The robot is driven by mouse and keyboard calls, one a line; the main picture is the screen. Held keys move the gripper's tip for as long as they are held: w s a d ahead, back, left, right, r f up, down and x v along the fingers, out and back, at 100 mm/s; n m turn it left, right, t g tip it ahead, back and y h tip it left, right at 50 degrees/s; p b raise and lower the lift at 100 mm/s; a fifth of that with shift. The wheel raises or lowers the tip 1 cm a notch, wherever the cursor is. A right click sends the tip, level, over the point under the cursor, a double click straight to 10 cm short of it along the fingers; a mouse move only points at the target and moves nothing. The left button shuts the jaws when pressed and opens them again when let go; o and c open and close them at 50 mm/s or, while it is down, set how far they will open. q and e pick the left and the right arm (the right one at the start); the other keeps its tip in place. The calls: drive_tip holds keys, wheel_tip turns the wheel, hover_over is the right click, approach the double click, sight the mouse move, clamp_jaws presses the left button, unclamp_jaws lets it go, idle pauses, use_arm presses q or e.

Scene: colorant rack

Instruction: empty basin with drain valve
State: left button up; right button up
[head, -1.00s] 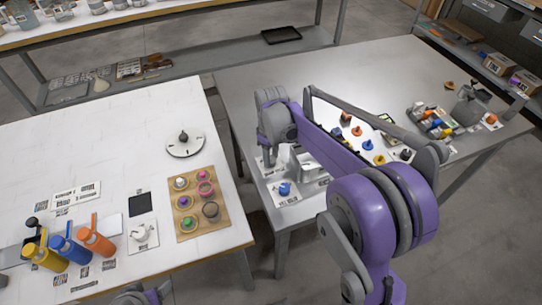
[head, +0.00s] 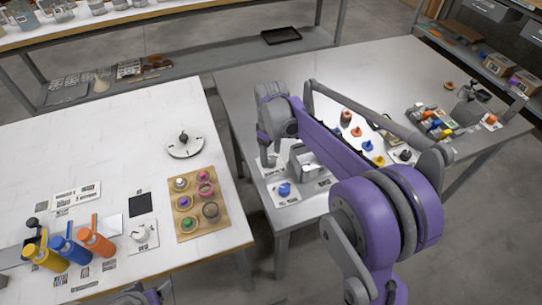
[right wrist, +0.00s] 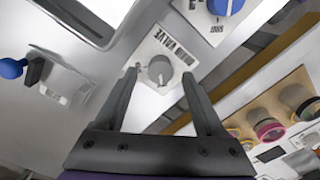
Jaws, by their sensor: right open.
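The drain valve is a grey round knob (right wrist: 160,70) on a white plate lettered DRAIN VALVE (right wrist: 150,47). In the right wrist view it lies between the two open fingers of my right gripper (right wrist: 158,80), which look apart from it. In the head view my right gripper (head: 266,153) points down just left of the grey metal basin (head: 306,158); the knob is hard to make out there. The basin rim also shows at the upper left of the right wrist view (right wrist: 95,35). Its contents cannot be told. My left gripper is out of sight; only part of that arm shows.
A blue knob (head: 285,189) on a labelled plate stands in front of the basin. Coloured pieces and a rack (head: 435,122) lie farther right. A gap separates this metal table from the white table (head: 120,125), which carries a wooden jar tray (head: 188,230).

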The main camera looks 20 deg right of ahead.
sight(271, 161)
wheel_tip(271, 161, up, 9)
drive_tip(key=shift+p, duration=0.4)
drive_tip(key=s+a+f+m+t+p, duration=0.1)
drive_tip(key=s+a+m+t+p, duration=0.1)
drive_tip(key=s, duration=0.9)
drive_tip(key=s+a+f+m+t+p, duration=0.1)
drive_tip(key=s+a+m+t+p, duration=0.2)
drive_tip(key=s, duration=0.9)
drive_tip(key=shift+s+a+m+p, duration=0.25)
drive_tip(key=shift+m+p, duration=0.1)
drive_tip(key=shift+m, duration=0.25)
